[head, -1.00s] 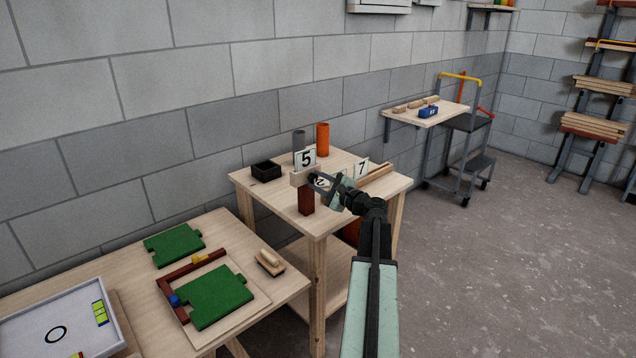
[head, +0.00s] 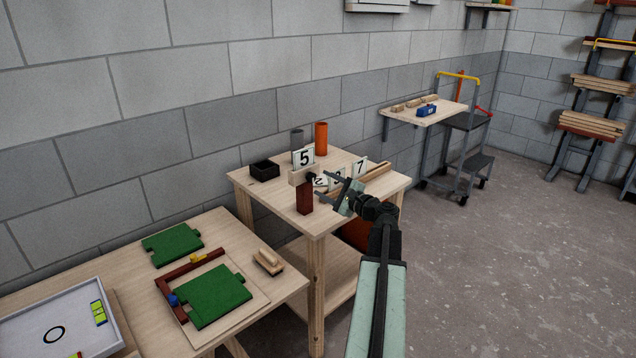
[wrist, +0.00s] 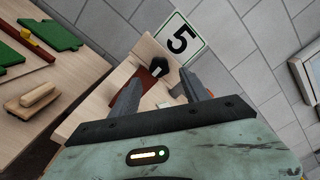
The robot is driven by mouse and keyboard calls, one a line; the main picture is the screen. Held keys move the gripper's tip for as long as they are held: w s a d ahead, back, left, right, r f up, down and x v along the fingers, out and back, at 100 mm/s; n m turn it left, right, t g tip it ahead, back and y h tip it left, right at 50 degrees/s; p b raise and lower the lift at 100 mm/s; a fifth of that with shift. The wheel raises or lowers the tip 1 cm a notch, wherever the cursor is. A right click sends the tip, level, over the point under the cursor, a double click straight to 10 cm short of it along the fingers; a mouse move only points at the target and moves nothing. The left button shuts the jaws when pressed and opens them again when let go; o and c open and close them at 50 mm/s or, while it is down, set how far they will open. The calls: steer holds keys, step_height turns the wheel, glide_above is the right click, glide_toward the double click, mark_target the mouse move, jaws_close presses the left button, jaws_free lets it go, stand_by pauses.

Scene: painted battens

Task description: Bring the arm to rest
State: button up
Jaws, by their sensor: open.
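My gripper (head: 336,188) is open and empty above the front right part of the far wooden table (head: 262,190) in the head view. In the wrist view its two grey fingers (wrist: 160,98) stand apart with nothing between them. Beyond the fingers is a wooden rail with a black knob (wrist: 160,66) and a white card marked 5 (wrist: 180,38). A dark red block (head: 305,198) stands below the rail at the table's front. The card marked 5 also shows in the head view (head: 303,158).
A card marked 7 (head: 360,168), an orange cylinder (head: 321,138), a grey cylinder (head: 297,142) and a black box (head: 264,170) stand on the far table. Open floor (head: 500,260) lies to the right.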

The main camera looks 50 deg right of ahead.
steer(key=s, duration=0.3)
steer(key=shift+s+a, duration=0.15)
steer(key=shift+s, duration=0.15)
